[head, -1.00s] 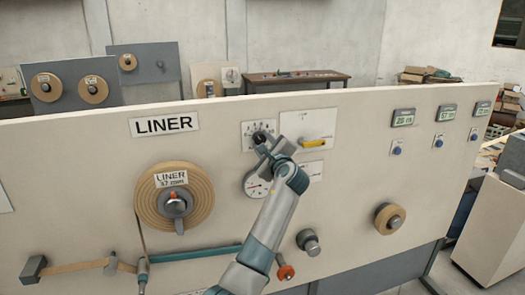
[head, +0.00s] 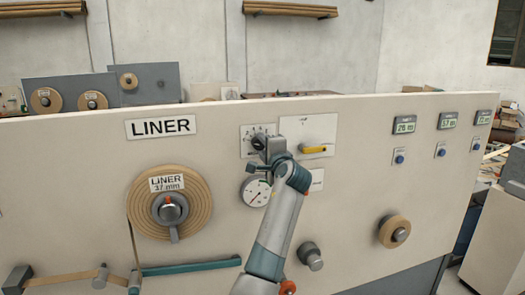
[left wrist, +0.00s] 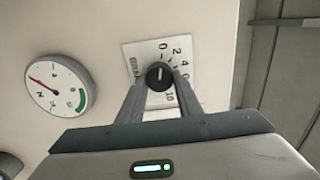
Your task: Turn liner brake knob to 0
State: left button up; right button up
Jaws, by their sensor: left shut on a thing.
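The liner brake knob (left wrist: 159,76) is black and round, on a white dial plate (left wrist: 138,58) numbered from 0 to 10. In the left wrist view its short white mark points up, close to the 0. My left gripper (left wrist: 160,82) has one finger on each side of the knob and is shut on it. In the head view my left gripper (head: 264,145) covers the knob and part of the dial plate (head: 246,132). My right gripper is in neither view.
A round gauge (head: 257,192) sits just below the dial; it also shows in the left wrist view (left wrist: 53,88). The liner roll (head: 150,205) is to the left on the same panel.

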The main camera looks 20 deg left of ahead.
pick_arm(q)
jog(key=shift+f, duration=0.1)
dwell(0.3)
jog(key=o, duration=1)
jog(key=shift+o, duration=0.2)
